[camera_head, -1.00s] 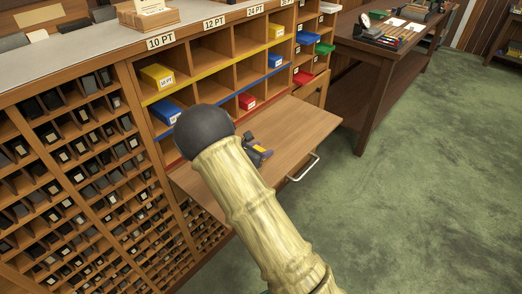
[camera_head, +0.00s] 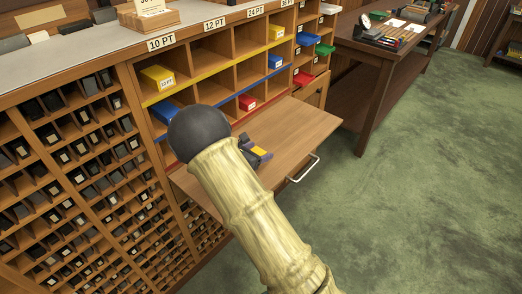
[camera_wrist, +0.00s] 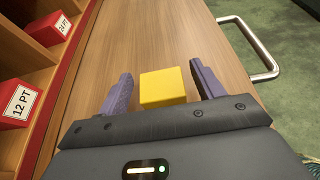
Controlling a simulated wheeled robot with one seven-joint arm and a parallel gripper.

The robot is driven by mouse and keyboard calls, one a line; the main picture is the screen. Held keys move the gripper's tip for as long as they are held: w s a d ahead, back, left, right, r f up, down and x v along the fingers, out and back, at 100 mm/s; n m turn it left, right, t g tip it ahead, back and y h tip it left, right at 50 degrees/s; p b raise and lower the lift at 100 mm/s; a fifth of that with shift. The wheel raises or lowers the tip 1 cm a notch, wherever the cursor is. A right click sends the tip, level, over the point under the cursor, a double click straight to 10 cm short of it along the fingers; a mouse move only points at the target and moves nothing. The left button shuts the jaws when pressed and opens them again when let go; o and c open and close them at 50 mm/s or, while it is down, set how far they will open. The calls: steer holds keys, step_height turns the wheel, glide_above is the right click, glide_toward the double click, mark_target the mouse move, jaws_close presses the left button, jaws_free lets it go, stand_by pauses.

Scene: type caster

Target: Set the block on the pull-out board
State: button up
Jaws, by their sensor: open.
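A yellow block (camera_wrist: 162,87) shows between the two purple fingers of my gripper (camera_wrist: 160,75) in the wrist view. The fingers are open, with a gap on each side of the block. The block is over the bare wooden pull-out board (camera_wrist: 160,30) and looks to rest on it; its underside is hidden. In the head view my gripper (camera_head: 256,150) is low over the middle of the board (camera_head: 300,125), with a bit of the yellow block (camera_head: 260,151) showing. My arm hides the board's near left part.
The cabinet's cubbies hold colored bins, including a red one (camera_head: 247,102) and a yellow one (camera_head: 157,77), close behind the board. A metal handle (camera_head: 304,168) sticks out from the board's front edge. The board's right part is clear. A desk (camera_head: 375,60) stands at the right.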

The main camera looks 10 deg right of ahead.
steer(key=v, duration=1)
steer(key=shift+r+p, duration=0.1)
steer(key=shift+p, duration=0.3)
steer(key=s+d+m+g+y, duration=0.1)
steer(key=s+d+m+g, duration=0.1)
steer(key=s+d+m, duration=0.1)
steer(key=s+d+m+g, duration=0.2)
steer(key=s+d, duration=0.1)
steer(key=shift+s+m+y, duration=0.3)
steer(key=shift+m+y, duration=0.1)
steer(key=s+d+r+m+y, duration=0.1)
steer(key=s+m+y, duration=0.3)
steer(key=s+m, duration=0.4)
steer(key=s+d+r+m+g+y, duration=0.1)
steer(key=s+r+m+y, duration=0.2)
steer(key=s+m+y, duration=0.2)
steer(key=shift+s+m, duration=1.75)
steer(key=shift+m, duration=1.45)
